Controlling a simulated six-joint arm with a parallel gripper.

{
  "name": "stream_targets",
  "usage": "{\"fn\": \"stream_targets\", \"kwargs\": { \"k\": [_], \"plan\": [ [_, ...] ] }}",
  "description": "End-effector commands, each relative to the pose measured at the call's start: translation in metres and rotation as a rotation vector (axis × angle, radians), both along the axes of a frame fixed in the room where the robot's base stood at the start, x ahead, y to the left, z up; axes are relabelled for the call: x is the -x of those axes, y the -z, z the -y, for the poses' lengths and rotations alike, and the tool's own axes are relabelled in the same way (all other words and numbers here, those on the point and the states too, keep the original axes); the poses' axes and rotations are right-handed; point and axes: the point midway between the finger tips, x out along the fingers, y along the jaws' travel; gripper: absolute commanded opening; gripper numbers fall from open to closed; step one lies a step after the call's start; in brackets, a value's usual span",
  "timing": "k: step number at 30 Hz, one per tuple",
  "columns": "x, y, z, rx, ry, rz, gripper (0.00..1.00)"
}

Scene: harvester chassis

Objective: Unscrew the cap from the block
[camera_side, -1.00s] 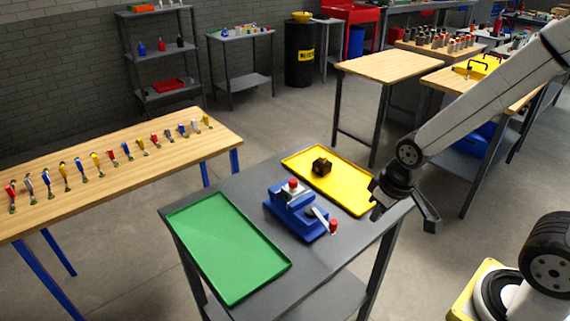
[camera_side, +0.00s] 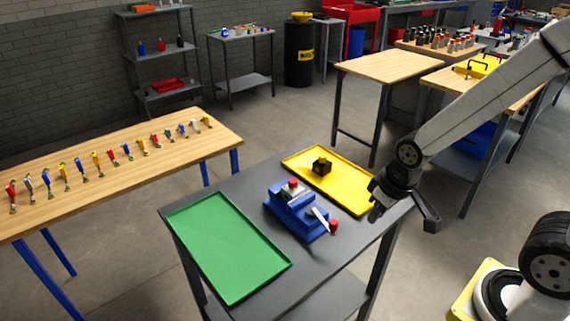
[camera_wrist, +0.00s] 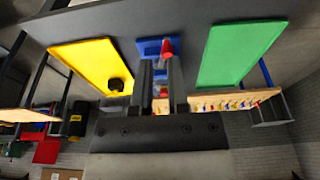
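A blue vise (camera_side: 290,212) stands on the grey table between two trays. A small red cap-like piece (camera_side: 293,183) sits on a pale part at its top; I cannot tell its exact shape. The vise's handle ends in a red knob (camera_side: 333,226). A small dark block (camera_side: 321,166) with a rounded top lies on the yellow tray (camera_side: 361,208). My gripper (camera_side: 404,216) is open and empty, above the table's right side, apart from the vise. In the wrist view, the fingers (camera_wrist: 161,64) stand apart and partly hide the vise (camera_wrist: 149,47); its red knob (camera_wrist: 168,48) shows.
An empty green tray (camera_side: 228,246) lies left of the vise. A wooden table (camera_side: 100,196) at the left holds a row of coloured tools. Another wooden table (camera_side: 385,66) stands behind, bare on top. The space above the vise is clear.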

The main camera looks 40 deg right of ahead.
Motion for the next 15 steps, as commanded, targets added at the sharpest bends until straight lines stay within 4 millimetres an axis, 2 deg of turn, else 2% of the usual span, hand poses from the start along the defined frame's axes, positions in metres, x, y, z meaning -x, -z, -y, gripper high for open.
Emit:
{"fn": "stream_targets", "kwargs": {
  "k": [1, 4, 5, 11, 15],
  "plan": [
    [-0.001, 0.000, 0.000, -0.001, 0.004, 0.000, 0.38],
    [-0.006, -0.001, 0.000, -0.006, 0.022, -0.003, 0.70],
    [-0.009, -0.001, 0.001, -0.009, 0.033, -0.005, 0.76],
    [-0.039, -0.005, 0.002, -0.041, 0.160, -0.028, 0.76],
    [-0.070, -0.008, 0.005, -0.075, 0.300, -0.054, 0.76]
  ]
}}
